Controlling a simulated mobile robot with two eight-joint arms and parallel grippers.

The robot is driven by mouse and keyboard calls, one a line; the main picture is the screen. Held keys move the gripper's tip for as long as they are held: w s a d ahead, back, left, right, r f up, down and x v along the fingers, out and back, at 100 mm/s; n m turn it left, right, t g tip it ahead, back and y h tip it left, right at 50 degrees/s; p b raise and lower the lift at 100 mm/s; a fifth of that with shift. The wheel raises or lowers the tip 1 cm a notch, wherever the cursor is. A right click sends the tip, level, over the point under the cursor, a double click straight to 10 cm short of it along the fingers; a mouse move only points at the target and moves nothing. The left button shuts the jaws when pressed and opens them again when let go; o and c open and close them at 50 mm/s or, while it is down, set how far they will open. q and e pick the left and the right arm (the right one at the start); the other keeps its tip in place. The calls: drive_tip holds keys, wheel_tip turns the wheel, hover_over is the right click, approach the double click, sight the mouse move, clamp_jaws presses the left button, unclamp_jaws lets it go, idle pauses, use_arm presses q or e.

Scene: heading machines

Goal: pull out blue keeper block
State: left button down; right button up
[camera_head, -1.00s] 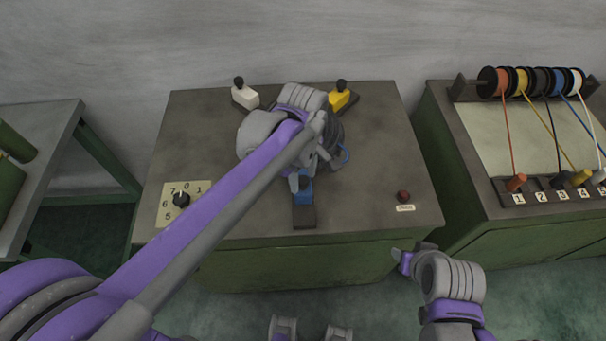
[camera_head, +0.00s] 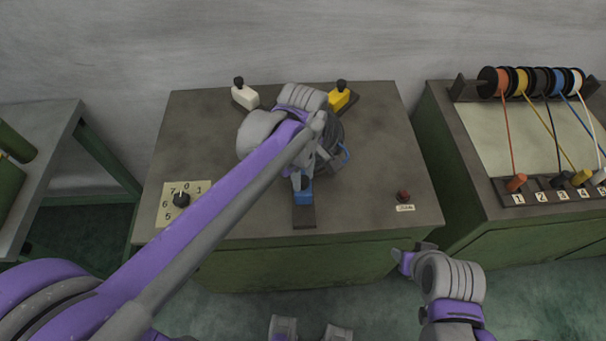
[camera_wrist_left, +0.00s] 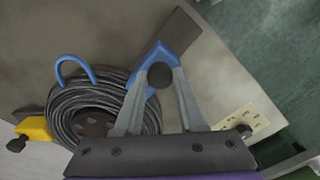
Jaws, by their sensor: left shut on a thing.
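The blue keeper block (camera_head: 305,194) sits on a dark track at the front of the wire coil on the middle bench. In the left wrist view the blue block (camera_wrist_left: 183,57) shows behind its round black knob (camera_wrist_left: 160,75). My left gripper (camera_head: 301,181) reaches down over it, and its fingers (camera_wrist_left: 160,78) are shut on the knob. The wire coil (camera_wrist_left: 88,103) lies beside the fingers, with a blue loop (camera_wrist_left: 75,68) on it. In the head view my left arm hides much of the coil. My right gripper (camera_head: 411,256) hangs off the bench's front edge, away from the block.
A white block (camera_head: 245,97) and a yellow block (camera_head: 339,99) stand at the coil's rear on the bench. A numbered dial (camera_head: 181,200) is at the left and a red button (camera_head: 403,196) at the right. Wire spools (camera_head: 530,82) stand on the right bench.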

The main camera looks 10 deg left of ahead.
idle(0.6)
use_arm(q)
drive_tip(key=s, duration=0.2)
drive_tip(key=s+d, duration=0.1)
drive_tip(key=s, duration=0.2)
drive_tip(key=shift+d, duration=0.2)
drive_tip(key=c, duration=0.5)
unclamp_jaws()
drive_tip(key=shift+s, duration=0.25)
drive_tip(key=shift+w, duration=0.15)
wheel_tip(320, 180, up, 11)
drive_tip(key=shift+p, duration=0.45)
drive_tip(key=shift+f, duration=0.15)
